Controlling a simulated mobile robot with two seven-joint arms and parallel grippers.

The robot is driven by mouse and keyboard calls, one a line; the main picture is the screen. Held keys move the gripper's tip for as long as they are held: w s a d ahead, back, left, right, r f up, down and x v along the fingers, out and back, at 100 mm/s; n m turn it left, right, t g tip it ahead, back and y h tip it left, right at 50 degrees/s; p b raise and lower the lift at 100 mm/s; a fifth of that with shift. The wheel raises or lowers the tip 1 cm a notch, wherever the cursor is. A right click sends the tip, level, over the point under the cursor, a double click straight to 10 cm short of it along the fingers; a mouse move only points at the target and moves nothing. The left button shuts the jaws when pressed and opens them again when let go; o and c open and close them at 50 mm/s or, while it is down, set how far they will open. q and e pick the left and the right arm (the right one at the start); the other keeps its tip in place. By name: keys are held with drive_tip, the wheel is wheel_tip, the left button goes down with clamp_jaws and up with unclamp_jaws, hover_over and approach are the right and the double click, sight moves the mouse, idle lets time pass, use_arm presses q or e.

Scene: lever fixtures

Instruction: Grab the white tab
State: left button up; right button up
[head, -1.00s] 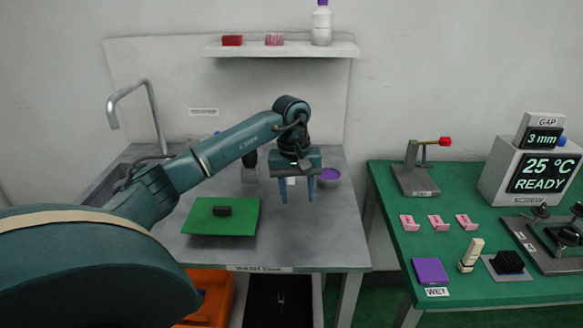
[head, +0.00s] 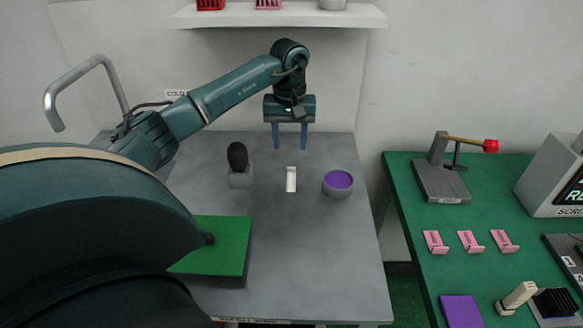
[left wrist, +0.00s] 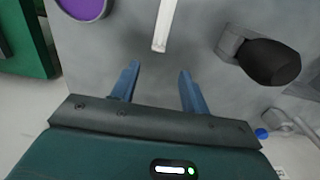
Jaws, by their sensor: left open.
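The white tab (head: 291,179) is a small narrow upright-looking strip on the grey table (head: 300,250), between a black-topped holder and a bowl. In the left wrist view the white tab (left wrist: 165,25) runs in from the top edge, ahead of the fingers and roughly in line with the gap between them. My left gripper (head: 290,148) is above the table behind the tab, fingers pointing down, open and empty. Its two blue fingers also show in the left wrist view (left wrist: 158,78), apart from the tab. My right gripper is not in view.
A grey holder with a black rounded top (head: 238,160) stands left of the tab. A bowl with purple contents (head: 338,183) stands to its right. A green board (head: 225,245) lies nearer. A green table (head: 440,240) with pink pieces and a red-knobbed lever (head: 440,175) is at right.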

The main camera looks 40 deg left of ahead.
sight(292, 167)
use_arm(q)
drive_tip(key=f, duration=0.4)
drive_tip(key=d+f+p, duration=0.1)
drive_tip(key=f, duration=0.1)
drive_tip(key=shift+s+f, duration=0.15)
drive_tip(key=shift+f, duration=0.15)
drive_tip(key=shift+c, duration=0.5)
clamp_jaws()
